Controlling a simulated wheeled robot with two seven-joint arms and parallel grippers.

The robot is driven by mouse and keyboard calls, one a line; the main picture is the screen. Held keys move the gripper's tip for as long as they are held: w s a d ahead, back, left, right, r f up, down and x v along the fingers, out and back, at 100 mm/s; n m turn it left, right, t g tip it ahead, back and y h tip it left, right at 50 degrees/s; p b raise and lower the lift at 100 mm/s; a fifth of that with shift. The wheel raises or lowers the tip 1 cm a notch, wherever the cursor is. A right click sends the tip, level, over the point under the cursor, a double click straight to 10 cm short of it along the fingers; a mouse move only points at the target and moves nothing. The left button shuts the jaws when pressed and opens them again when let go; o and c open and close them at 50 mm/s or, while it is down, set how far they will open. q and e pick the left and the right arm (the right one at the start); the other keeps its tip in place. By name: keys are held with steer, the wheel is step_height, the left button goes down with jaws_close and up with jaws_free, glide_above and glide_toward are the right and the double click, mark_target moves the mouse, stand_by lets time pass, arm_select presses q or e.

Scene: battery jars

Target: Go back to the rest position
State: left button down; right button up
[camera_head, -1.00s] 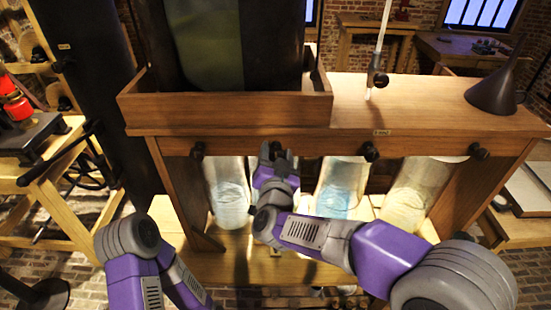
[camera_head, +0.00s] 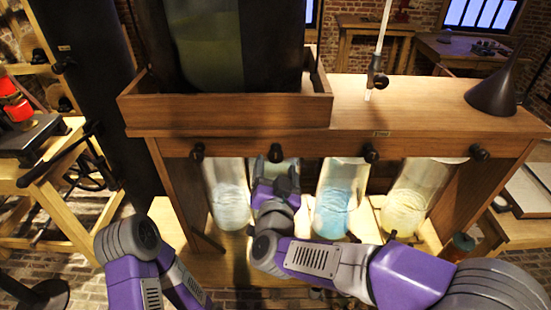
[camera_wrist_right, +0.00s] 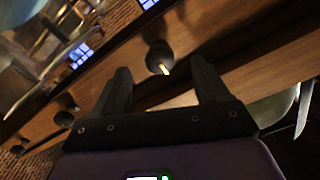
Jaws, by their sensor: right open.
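My right gripper (camera_head: 276,153) is in front of the wooden bench's front rail, near the row of dark knobs. It is open, with nothing between its jaws. In the right wrist view the two dark fingers (camera_wrist_right: 163,80) stand apart, and a round dark knob (camera_wrist_right: 158,57) with a pale pointer shows beyond the gap between them. I cannot tell whether a finger touches it. My right forearm crosses low in front of the jars in the head view. My left arm shows at lower left, but its gripper is out of view.
Glass jars hang under the wooden bench (camera_head: 440,112): a pale one (camera_head: 228,195), a blue one (camera_head: 335,205) and a yellowish one (camera_head: 408,205). Another is mostly hidden behind my right gripper. A dark funnel (camera_head: 494,92) stands on top at right.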

stand_by(0.3)
steer(key=w+d+f+n+g+y, duration=0.1)
steer(key=d+f+g, duration=0.1)
steer(key=f, duration=0.7)
steer(key=w+d+f+n+g, duration=0.1)
steer(key=w+f+g, duration=0.1)
steer(key=f, duration=0.7)
steer(key=s+d+f+g, duration=0.2)
steer(key=s+f+g, duration=0.1)
steer(key=f, duration=0.6)
steer(key=s+d+f+g, duration=0.3)
steer(key=f, duration=0.6)
steer(key=s+d+f+g+y, duration=0.1)
steer(key=s+f+g, duration=0.2)
steer(key=s+f, duration=0.4)
steer(key=s+f+g+y, duration=0.2)
steer(key=s+f+g, duration=0.2)
steer(key=s+f, duration=0.3)
steer(key=s+b, duration=0.1)
steer(key=s, duration=0.4)
steer(key=shift+d+g, duration=0.3)
steer(key=shift+d, duration=0.05)
